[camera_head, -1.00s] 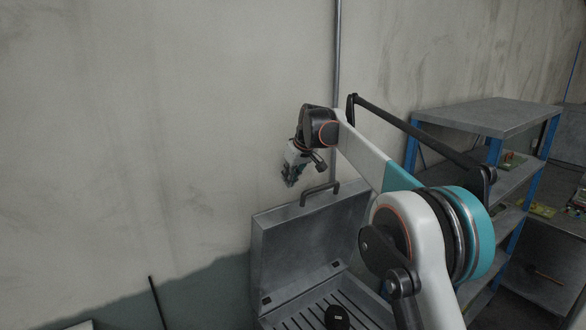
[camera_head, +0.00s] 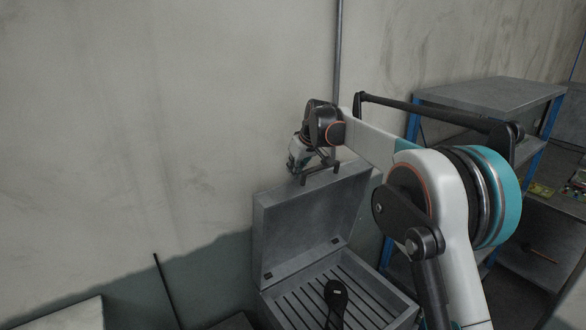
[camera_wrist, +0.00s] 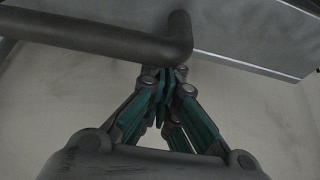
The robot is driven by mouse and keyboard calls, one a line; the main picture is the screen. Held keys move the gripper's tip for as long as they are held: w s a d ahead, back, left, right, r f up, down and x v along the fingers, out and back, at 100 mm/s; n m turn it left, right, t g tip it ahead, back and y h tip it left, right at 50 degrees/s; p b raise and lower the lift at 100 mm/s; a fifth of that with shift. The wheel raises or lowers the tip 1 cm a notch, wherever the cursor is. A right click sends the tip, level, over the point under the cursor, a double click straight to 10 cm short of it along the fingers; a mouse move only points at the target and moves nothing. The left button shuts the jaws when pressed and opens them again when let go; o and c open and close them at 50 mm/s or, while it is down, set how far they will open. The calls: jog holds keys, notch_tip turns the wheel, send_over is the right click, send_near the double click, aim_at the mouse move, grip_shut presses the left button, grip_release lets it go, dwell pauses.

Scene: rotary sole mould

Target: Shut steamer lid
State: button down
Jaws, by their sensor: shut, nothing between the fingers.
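The steamer is a grey metal box (camera_head: 372,278) with a slatted rack inside, and its lid (camera_head: 312,212) stands open and upright at the back, near the wall. A dark bar handle (camera_head: 320,172) sits on the lid's top edge. It also shows close up in the wrist view (camera_wrist: 100,38), crossing in front of my fingers. My gripper (camera_head: 294,166) is behind and left of the handle, on the wall side of the lid. In the wrist view my gripper (camera_wrist: 172,75) has its fingertips together and empty. I cannot tell whether it touches the lid.
A dark sole-shaped piece (camera_head: 336,297) lies on the rack in the box. A shelf unit (camera_head: 490,95) with blue posts stands at the right. The concrete wall (camera_head: 150,120) is close behind the lid, with a vertical pipe (camera_head: 339,50). A pale block (camera_head: 70,312) is at lower left.

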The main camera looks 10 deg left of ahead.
jog(key=s+d+f+t+y+b, duration=0.3)
jog(key=s+d+f+b, duration=0.4)
jog(key=s+d+b, duration=0.4)
jog(key=s+d+f+t+y+b, duration=0.3)
jog(key=s+d+f+b, duration=0.4)
jog(key=s+d+b, duration=0.3)
jog(key=s+d+f+b, duration=0.3)
jog(key=f+b, duration=0.3)
jog(key=f, duration=0.3)
jog(key=s+d+f+b, duration=0.3)
jog(key=f+b, duration=0.4)
jog(key=f, duration=0.2)
jog(key=s+d+f+b, duration=0.3)
jog(key=f+b, duration=0.4)
jog(key=f, duration=0.2)
jog(key=shift+d+f, duration=0.2)
jog(key=shift+f, duration=0.1)
jog(key=shift+s, duration=0.1)
